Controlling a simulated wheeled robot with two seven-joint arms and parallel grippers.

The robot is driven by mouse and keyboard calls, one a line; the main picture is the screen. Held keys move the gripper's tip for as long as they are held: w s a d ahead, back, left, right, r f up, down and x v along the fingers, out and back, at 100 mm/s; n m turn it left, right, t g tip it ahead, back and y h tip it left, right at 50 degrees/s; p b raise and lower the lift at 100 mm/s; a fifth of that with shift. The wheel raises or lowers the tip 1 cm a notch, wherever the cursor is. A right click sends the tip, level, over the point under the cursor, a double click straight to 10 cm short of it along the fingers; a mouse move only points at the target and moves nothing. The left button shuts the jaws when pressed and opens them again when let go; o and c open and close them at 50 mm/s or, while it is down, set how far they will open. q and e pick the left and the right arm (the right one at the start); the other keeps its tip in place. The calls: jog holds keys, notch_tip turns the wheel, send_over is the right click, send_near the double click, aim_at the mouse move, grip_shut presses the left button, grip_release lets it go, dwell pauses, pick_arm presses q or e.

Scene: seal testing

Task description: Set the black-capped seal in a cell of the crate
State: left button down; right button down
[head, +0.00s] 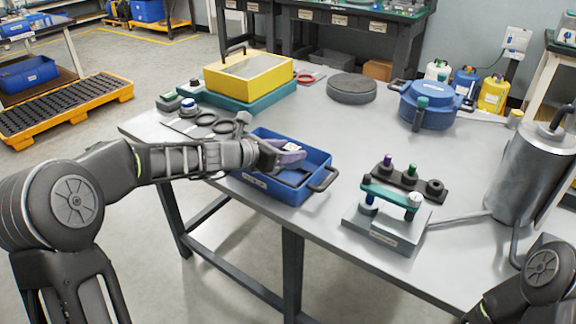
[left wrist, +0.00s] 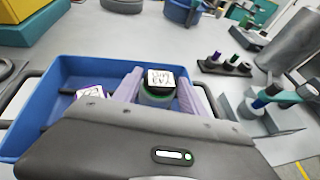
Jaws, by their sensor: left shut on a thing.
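The blue crate (head: 283,195) stands near the table's front left edge, and its wall (left wrist: 32,105) also shows in the left wrist view. My left gripper (head: 290,152) reaches over the crate. In the left wrist view its fingers (left wrist: 160,95) are shut on the black-capped seal (left wrist: 160,79). The seal has a white marked label on top and a greenish part below the cap. It looks upright. I cannot tell whether its bottom touches the crate floor. A white label (left wrist: 90,92) shows in the crate left of the fingers. My right gripper is out of view.
A stand with a teal bar (head: 391,194) and a black rack with purple and green pegs (head: 410,182) stand right of the crate. A yellow box (head: 250,72) and a grey round disc (head: 352,88) lie behind. A metal cylinder (head: 530,165) stands right. The table's middle is clear.

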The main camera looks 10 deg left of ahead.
aim_at(286, 167)
pick_arm(q)
notch_tip(286, 167, down, 4)
jog(key=shift+f+b, duration=0.2)
jog(key=shift+b, duration=0.55)
jog(key=shift+f, duration=0.15)
jog(key=c, duration=0.6)
grip_release()
jog(key=shift+c, duration=0.2)
jog(key=shift+r, duration=0.2)
jog(key=shift+s+a+r, duration=0.1)
jog(key=shift+s+a, duration=0.1)
jog(key=shift+s, duration=0.05)
jog(key=p+v, duration=0.1)
jog(key=v, duration=1)
jog(key=shift+s, duration=0.15)
